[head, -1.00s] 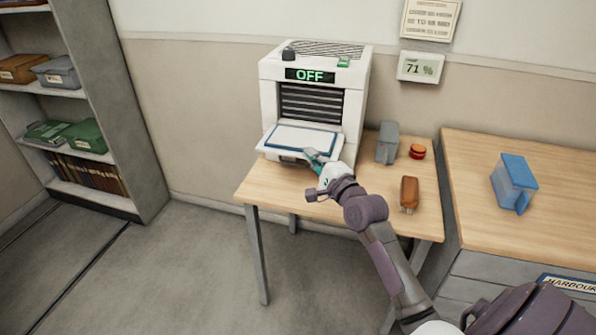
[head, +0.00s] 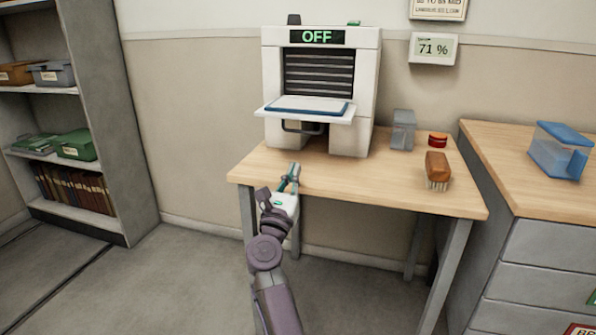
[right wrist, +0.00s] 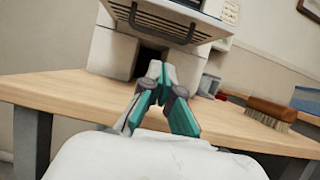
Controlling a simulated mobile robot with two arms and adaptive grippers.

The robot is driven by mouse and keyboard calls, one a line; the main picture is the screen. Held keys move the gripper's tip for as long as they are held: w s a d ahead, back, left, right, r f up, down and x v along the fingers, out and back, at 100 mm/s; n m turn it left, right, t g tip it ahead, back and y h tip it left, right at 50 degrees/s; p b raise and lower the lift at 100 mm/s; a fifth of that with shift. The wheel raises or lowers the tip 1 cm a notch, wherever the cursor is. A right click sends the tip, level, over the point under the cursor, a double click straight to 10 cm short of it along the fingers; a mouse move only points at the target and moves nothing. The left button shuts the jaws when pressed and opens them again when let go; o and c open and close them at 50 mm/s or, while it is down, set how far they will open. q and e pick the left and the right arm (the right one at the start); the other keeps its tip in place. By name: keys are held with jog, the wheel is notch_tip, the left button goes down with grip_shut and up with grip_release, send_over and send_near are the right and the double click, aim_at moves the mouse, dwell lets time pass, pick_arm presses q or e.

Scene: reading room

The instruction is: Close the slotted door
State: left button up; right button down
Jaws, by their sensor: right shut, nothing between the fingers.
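The slotted door (head: 338,118) of the white machine (head: 364,95) is folded out, roughly level, below the dark louvred front. A blue-edged white panel (head: 305,104) lies on its upper face. In the right wrist view, dark slots show on the door's outer face (right wrist: 212,20), with a curved handle (right wrist: 166,32) hanging under it. My right gripper (head: 294,168) is shut and empty, below the door near the table's front edge. Its closed fingertips (right wrist: 158,68) point toward the dark opening under the machine and appear apart from the handle. My left gripper is out of view.
The wooden table (head: 330,178) holds a grey container (head: 403,130), a red round item (head: 438,139) and a brown brush (head: 437,166) to the right. A drawer cabinet (head: 525,200) with a blue box (head: 560,150) stands farther right. Open floor lies left.

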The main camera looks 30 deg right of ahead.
aim_at(308, 116)
jog(key=x, duration=0.8)
jog(key=shift+w+d+r+b, duration=0.1)
jog(key=shift+d+r+b, duration=0.05)
jog(key=shift+b, duration=0.25)
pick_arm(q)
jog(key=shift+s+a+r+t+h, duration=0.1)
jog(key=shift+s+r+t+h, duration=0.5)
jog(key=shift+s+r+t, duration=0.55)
pick_arm(e)
jog(key=shift+w+d+r, duration=0.15)
jog(key=shift+w+d, duration=0.05)
jog(key=shift+d, duration=0.05)
